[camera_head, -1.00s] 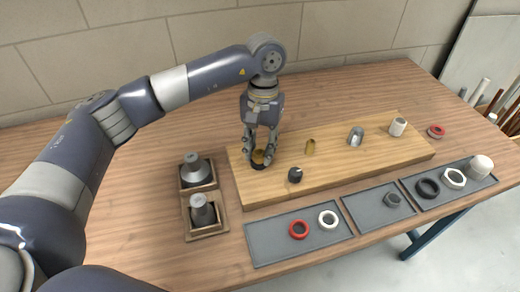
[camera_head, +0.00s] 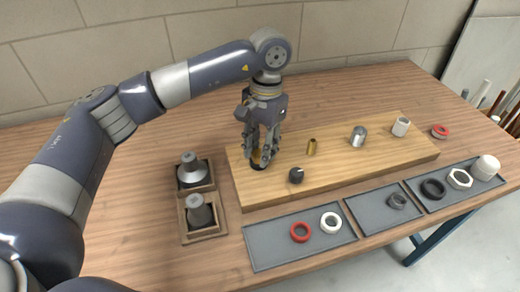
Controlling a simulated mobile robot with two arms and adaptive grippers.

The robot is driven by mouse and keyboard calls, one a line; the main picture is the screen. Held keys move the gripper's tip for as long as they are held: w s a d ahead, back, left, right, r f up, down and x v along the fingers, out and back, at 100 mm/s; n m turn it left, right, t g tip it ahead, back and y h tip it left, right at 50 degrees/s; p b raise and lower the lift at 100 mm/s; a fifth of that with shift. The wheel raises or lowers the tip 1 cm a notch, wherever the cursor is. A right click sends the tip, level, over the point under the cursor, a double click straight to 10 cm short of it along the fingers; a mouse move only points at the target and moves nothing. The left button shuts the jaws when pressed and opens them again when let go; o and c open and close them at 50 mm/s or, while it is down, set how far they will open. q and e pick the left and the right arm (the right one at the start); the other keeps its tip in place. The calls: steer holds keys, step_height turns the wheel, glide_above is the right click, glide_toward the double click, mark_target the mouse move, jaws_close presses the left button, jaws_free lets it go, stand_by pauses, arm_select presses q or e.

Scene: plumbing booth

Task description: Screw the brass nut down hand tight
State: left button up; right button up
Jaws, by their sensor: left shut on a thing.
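The brass nut (camera_head: 257,156) shows as a small gold patch between the fingers of my left gripper (camera_head: 260,162), at the left end of the wooden board (camera_head: 350,174). The gripper points down and is shut on the nut. A dark round piece lies just under it at board level. The fingers hide most of the nut and whatever it sits on, so its thread and seating cannot be seen. My right gripper is not in view.
On the board stand a dark stub (camera_head: 296,175), a brass stub (camera_head: 311,147), a metal fitting (camera_head: 358,136) and a white stub (camera_head: 401,127). Grey trays in front hold a red ring (camera_head: 300,232), a white ring (camera_head: 331,222) and other rings. Two grey fittings in wooden holders stand left.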

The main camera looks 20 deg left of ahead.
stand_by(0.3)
arm_select(q)
steer(key=o, duration=1.2)
steer(key=shift+c, duration=0.2)
steer(key=o, duration=0.8)
steer(key=shift+r, duration=0.1)
steer(key=shift+r+p, duration=1.1)
steer(key=shift+r, duration=1.35)
